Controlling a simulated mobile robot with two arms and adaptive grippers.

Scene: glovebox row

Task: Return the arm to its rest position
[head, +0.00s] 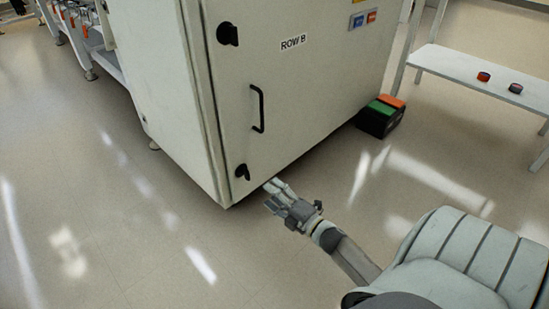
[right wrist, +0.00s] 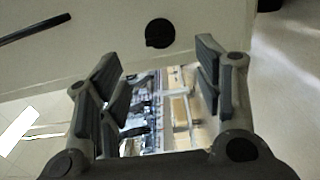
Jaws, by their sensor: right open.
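My right gripper (head: 275,195) reaches out over the floor near the lower corner of a large pale cabinet marked ROW B (head: 270,100). In the right wrist view its two fingers (right wrist: 162,95) are spread apart with nothing between them. The cabinet's lower dark knob (right wrist: 159,33) and part of its black handle (right wrist: 35,28) show beyond the fingers. In the head view the gripper's tips are close to the cabinet's bottom edge; I cannot tell whether they touch. My left gripper is not in view.
A box with green and orange parts (head: 380,116) stands on the floor right of the cabinet. A white bench (head: 450,65) at the upper right holds two small dark-and-red items. Metal frames (head: 85,40) stand at the upper left. The floor (head: 110,210) in front is clear.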

